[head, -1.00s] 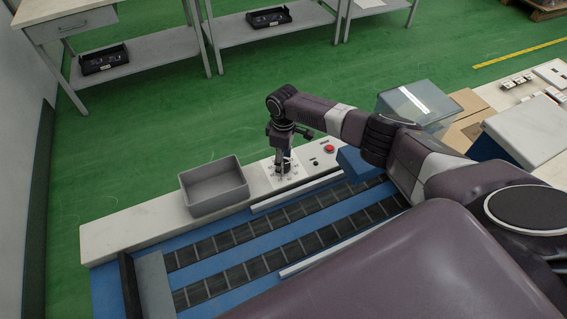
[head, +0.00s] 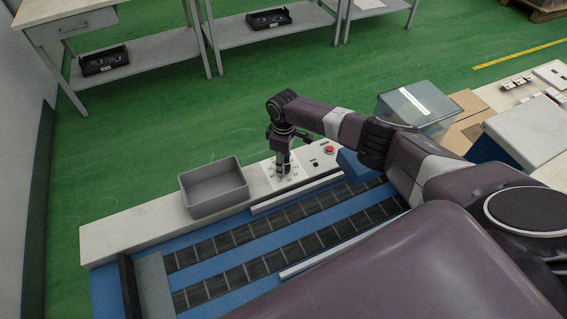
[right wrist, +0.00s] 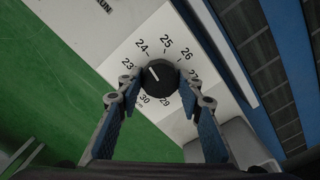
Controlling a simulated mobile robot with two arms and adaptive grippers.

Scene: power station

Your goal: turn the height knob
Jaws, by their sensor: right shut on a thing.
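The height knob (right wrist: 159,76) is a round black dial with a white pointer line, set on a white scale plate (right wrist: 185,57) with printed numbers. In the right wrist view the pointer slants to the upper left, towards the 23 and 24 side of the scale. My right gripper (right wrist: 160,80) is shut on the knob, one finger on each side. In the head view my right gripper (head: 284,171) points down at the plate and hides the knob. My left gripper is not in view.
A grey bin (head: 214,189) stands on the white ledge left of the scale plate. A red button (head: 330,150) and a small black knob (head: 315,163) sit to its right. The conveyor (head: 270,231) runs in front. Green floor lies behind.

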